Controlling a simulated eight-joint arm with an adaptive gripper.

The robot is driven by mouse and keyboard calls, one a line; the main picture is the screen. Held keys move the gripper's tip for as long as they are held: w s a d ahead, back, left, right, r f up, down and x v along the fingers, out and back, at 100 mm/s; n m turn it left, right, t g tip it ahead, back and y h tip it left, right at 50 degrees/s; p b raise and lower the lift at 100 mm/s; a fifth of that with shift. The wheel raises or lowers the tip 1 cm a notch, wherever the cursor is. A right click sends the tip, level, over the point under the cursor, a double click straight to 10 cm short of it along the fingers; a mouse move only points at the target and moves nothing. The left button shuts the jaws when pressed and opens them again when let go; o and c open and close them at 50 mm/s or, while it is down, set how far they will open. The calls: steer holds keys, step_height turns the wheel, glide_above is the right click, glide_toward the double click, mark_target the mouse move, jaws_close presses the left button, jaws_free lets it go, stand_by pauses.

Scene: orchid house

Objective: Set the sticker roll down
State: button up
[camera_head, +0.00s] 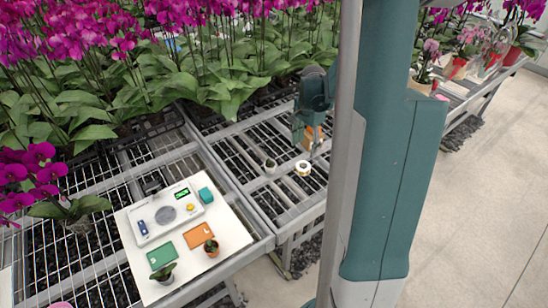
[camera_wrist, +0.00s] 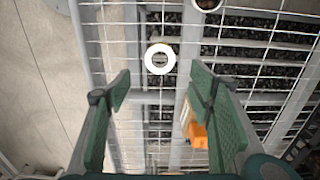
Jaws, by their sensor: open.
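The sticker roll, a white ring with an open middle, lies flat on the wire-mesh bench in the wrist view (camera_wrist: 149,60). It also shows in the head view (camera_head: 303,173), close to my gripper. In the wrist view my gripper (camera_wrist: 162,90) is open, with its two green fingers wide apart and nothing between them. The roll is beyond the fingertips and apart from them. In the head view my gripper (camera_head: 305,132) hangs over the bench behind the roll, partly hard to make out.
An orange object (camera_wrist: 194,128) is partly hidden behind the right finger. A small pot (camera_head: 270,166) stands left of the roll. A white board (camera_head: 228,234) with a tray, cards and small plants lies at front left. Orchids (camera_head: 225,85) crowd the back.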

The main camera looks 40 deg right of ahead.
steer(key=s+a+r+n+t+h, duration=0.15)
steer(key=a+r+n, duration=0.25)
steer(key=a+r, duration=0.55)
steer(key=s+a+r+n+t+y, duration=0.15)
steer(key=a+r+n, duration=0.4)
steer(key=a, duration=0.65)
steer(key=s+a+r+n+t, duration=0.2)
steer(key=s+a+n, duration=0.2)
steer(key=s+a, duration=0.2)
steer(key=s+a+r+n+t, duration=0.2)
steer(key=s+a, duration=0.4)
steer(key=a, duration=0.5)
steer(key=shift+r+n, duration=0.55)
steer(key=shift+n, duration=0.7)
steer(key=shift+s, duration=0.1)
